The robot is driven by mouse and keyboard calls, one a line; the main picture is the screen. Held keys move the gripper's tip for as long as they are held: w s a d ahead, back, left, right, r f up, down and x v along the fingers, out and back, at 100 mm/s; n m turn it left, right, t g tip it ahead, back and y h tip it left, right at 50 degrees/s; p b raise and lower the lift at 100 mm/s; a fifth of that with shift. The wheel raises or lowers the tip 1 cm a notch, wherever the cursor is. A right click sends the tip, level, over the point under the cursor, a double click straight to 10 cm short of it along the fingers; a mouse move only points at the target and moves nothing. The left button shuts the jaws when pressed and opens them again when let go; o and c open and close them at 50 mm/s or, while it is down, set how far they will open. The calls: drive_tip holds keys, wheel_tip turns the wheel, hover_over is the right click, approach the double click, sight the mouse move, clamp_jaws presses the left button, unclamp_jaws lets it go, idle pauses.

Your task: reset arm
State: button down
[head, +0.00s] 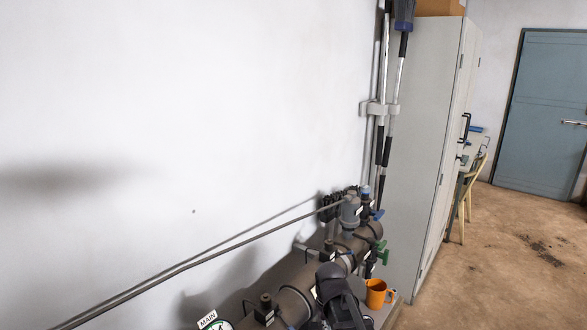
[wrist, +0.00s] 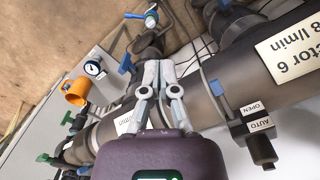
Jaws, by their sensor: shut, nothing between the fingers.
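My gripper (wrist: 158,68) shows in the wrist view with its two grey fingers together and nothing between them. The fingers are in front of the grey manifold pipe (wrist: 197,95), close to its fittings; I cannot tell whether they touch it. In the head view a dark part of my arm (head: 338,298) is at the bottom, in front of the manifold pipe (head: 296,275). It hides part of the pipe, and the fingertips cannot be made out there.
An orange mug (head: 377,293) stands right of the manifold; it also shows in the wrist view (wrist: 77,91). A grey cabinet (head: 420,140) stands behind. Floor (head: 500,265) at right is open.

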drive_tip(key=s+d+m, duration=0.3)
drive_tip(key=s+d, duration=0.4)
drive_tip(key=shift+s+d, duration=0.25)
drive_tip(key=shift+s, duration=0.05)
idle(0.8)
